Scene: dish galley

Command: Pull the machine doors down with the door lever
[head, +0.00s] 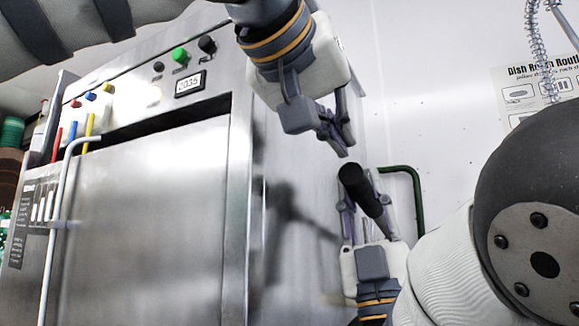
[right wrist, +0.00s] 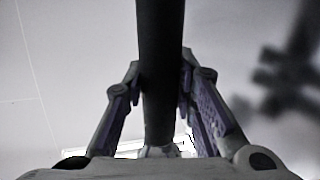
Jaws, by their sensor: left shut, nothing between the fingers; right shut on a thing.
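The steel machine fills the left of the head view. Its front door (head: 145,220) is a broad flat panel, with a dark band along its top under the control panel. The door lever's black grip (head: 356,184) stands tilted beside the machine's right side. My right gripper (head: 364,207) is shut on this black grip from below; the grip also rises between its fingers in the right wrist view (right wrist: 160,65). My left gripper (head: 343,145) is shut and empty, just above the lever's top end. The lever's lower part and its link to the machine are hidden.
The control panel has a green button (head: 179,55), dark knobs and a small display (head: 189,83). A pale bent pipe (head: 58,210) runs down the front left. A green bent bar (head: 414,190) is behind my right gripper. A poster (head: 540,85) hangs on the white wall.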

